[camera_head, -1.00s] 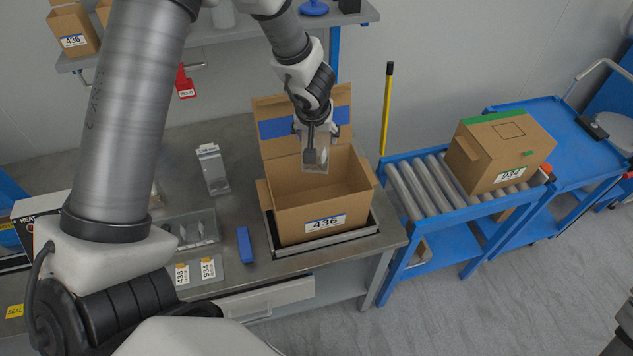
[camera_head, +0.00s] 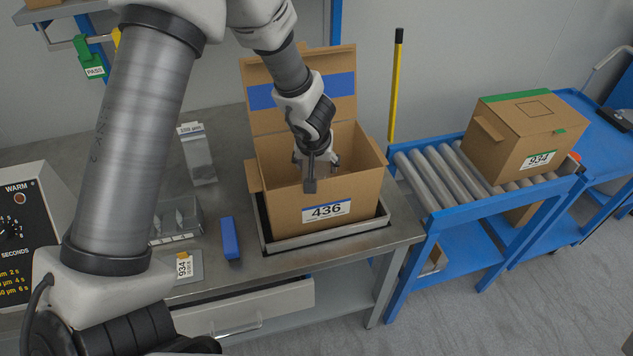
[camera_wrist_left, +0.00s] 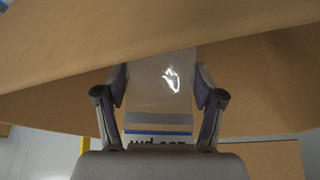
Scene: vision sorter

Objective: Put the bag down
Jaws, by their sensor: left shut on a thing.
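My left gripper (camera_head: 318,165) reaches down into the open cardboard box labelled 436 (camera_head: 352,195) in the head view. In the left wrist view the gripper (camera_wrist_left: 160,92) is shut on a clear shiny bag (camera_wrist_left: 160,75) with a blue band and printed lettering near the jaws. The brown walls of the box (camera_wrist_left: 60,80) surround the bag there. In the head view the bag is mostly hidden by the gripper and the box front. Whether the bag touches the box bottom cannot be told. My right gripper is not in view.
The 436 box stands in a metal tray (camera_head: 325,237) on the grey bench. A closed 934 box (camera_head: 505,150) sits on the roller conveyor (camera_head: 440,180) to the right. A blue block (camera_head: 230,238) and a bin of small bags (camera_head: 177,222) lie to the left.

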